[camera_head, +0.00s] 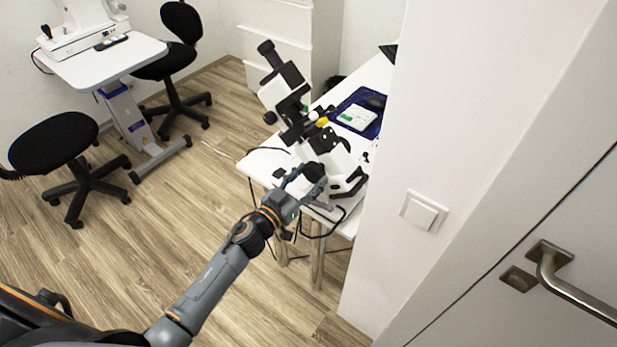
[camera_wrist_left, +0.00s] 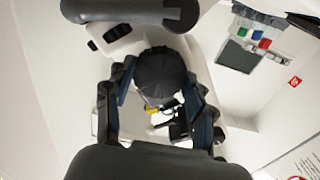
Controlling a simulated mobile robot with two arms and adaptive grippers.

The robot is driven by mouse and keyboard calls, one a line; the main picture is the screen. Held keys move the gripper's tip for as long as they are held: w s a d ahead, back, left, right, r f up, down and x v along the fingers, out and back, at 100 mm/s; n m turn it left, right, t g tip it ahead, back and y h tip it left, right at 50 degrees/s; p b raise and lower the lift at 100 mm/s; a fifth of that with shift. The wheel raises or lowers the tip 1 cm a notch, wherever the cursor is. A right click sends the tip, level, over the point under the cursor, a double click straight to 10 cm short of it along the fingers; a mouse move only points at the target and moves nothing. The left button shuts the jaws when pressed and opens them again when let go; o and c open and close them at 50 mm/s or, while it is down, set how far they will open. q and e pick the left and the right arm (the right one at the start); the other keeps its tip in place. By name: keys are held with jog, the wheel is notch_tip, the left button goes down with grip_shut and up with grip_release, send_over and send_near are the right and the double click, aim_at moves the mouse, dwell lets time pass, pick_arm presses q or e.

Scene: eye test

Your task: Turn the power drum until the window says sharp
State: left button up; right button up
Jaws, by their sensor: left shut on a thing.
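A black-and-white optical instrument (camera_head: 283,88) stands tilted on a white table near the wall end. My left gripper (camera_head: 309,180) is low at its near side. In the left wrist view, a round black ribbed knob (camera_wrist_left: 160,73), which looks like the power drum, sits between the two fingers of my left gripper (camera_wrist_left: 160,90). The gripper is shut on it. My right gripper is not in view.
A blue tray (camera_head: 373,130) with a white item lies on the table (camera_head: 262,160) behind the instrument. A white wall end (camera_head: 385,235) stands close on the right, with a door handle (camera_head: 570,290) beyond. Two black chairs and another instrument table are at left; open floor lies between.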

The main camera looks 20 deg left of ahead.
pick_arm(q)
jog(key=m, duration=0.4)
jog(key=shift+m, duration=0.3)
jog(key=o, duration=1.2)
jog(key=v, duration=1.2)
